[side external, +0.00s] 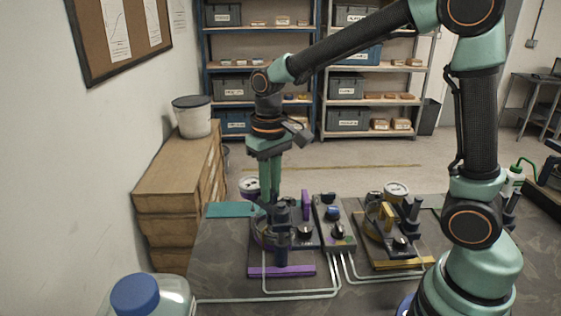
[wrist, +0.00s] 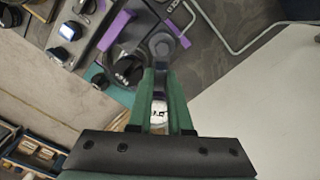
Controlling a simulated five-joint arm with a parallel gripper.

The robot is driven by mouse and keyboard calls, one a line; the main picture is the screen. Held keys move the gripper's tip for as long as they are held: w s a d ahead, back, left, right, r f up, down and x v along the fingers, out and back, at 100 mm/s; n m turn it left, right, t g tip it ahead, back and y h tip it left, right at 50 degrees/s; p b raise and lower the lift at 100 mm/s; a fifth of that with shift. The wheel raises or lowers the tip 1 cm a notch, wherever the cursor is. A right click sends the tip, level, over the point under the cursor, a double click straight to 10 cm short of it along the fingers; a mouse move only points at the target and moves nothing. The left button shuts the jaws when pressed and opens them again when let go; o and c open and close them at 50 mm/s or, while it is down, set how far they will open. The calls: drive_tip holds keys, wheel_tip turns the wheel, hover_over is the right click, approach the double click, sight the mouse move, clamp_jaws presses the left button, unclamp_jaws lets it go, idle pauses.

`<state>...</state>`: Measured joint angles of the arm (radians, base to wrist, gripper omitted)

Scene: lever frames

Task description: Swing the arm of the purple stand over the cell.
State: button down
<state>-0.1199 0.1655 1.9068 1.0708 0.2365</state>
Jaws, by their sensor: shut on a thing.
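The purple stand (side external: 282,271) is at the left of the dark work surface, with a dark post and a purple upright (side external: 306,203). My gripper (side external: 270,205) reaches down from above beside the post. In the wrist view its two green fingers (wrist: 162,80) are shut on a narrow purple part, apparently the stand's arm, just below a dark post top (wrist: 163,43). A white dial with dark marks (wrist: 159,113) shows between the fingers. In the side view the fingers and post hide most of the held part. I cannot clearly make out the cell.
A similar yellow stand (side external: 389,264) stands to the right, with a grey block with knobs (side external: 337,236) between the two. Pale tubes (side external: 300,297) run along the front. A blue-capped bottle (side external: 135,293) is at the front left. A teal mat (side external: 229,209) lies behind.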

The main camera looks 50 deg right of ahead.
drive_tip(key=m, duration=0.1)
drive_tip(key=d+m, duration=0.1)
drive_tip(key=m, duration=0.1)
drive_tip(key=shift+s+r+m, duration=0.1)
drive_tip(key=shift+s+m, duration=0.05)
drive_tip(key=shift+m, duration=0.15)
drive_tip(key=shift+s+d+m, duration=0.15)
drive_tip(key=shift+d+m, duration=0.1)
drive_tip(key=shift+m, duration=0.7)
drive_tip(key=shift+s+d+m, duration=0.15)
drive_tip(key=shift+d+m, duration=0.1)
drive_tip(key=shift+m, duration=0.7)
drive_tip(key=c, duration=0.8)
unclamp_jaws()
drive_tip(key=shift+c, duration=0.2)
wheel_tip(320, 180, up, 12)
drive_tip(key=shift+s, duration=0.1)
